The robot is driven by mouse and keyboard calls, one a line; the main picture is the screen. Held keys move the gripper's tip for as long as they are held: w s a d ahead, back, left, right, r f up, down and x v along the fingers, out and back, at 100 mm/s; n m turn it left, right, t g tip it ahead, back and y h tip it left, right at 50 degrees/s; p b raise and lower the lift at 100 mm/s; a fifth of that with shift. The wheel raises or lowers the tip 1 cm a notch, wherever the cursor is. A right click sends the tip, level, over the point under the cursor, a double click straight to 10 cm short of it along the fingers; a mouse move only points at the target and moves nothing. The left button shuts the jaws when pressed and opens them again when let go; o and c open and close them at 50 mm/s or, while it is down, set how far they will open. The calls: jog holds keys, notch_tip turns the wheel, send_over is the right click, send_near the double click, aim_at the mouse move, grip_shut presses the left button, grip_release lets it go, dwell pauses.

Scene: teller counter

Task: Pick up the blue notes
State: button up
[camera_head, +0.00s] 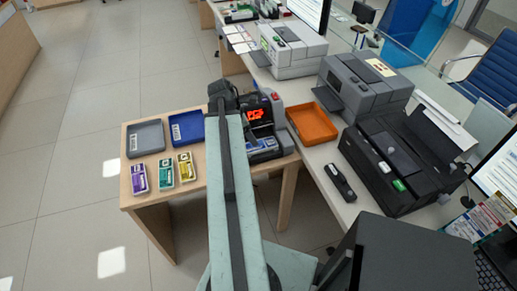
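Something bluish that may be the blue notes (267,145) sits at the front of a grey note counter (277,105) with a red lit display. It is small and partly hidden by my arm, so I cannot be sure what it is. My arm reaches up the middle of the view, left of the counter. My gripper (222,90) is a dark shape at the far end, apart from the bluish thing; its fingers are too unclear to tell open from shut.
Purple (138,178), green (165,173) and yellow (185,167) bundles lie on the small wooden table (150,202). Behind them are a grey tray (146,139) and a blue tray (187,128). An orange tray (312,123) and printers (365,85) stand on the white counter at right.

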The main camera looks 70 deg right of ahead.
aim_at(259, 146)
jog(key=b+x, duration=0.3)
jog(key=x, duration=0.1)
jog(key=b+x, duration=0.3)
jog(key=shift+w+d+f, duration=0.1)
jog(key=shift+d+f, duration=0.1)
jog(key=shift+f, duration=0.15)
jog(key=shift+r, duration=0.2)
jog(key=c, duration=1.3)
jog(key=shift+o, duration=0.2)
jog(key=shift+r, duration=0.1)
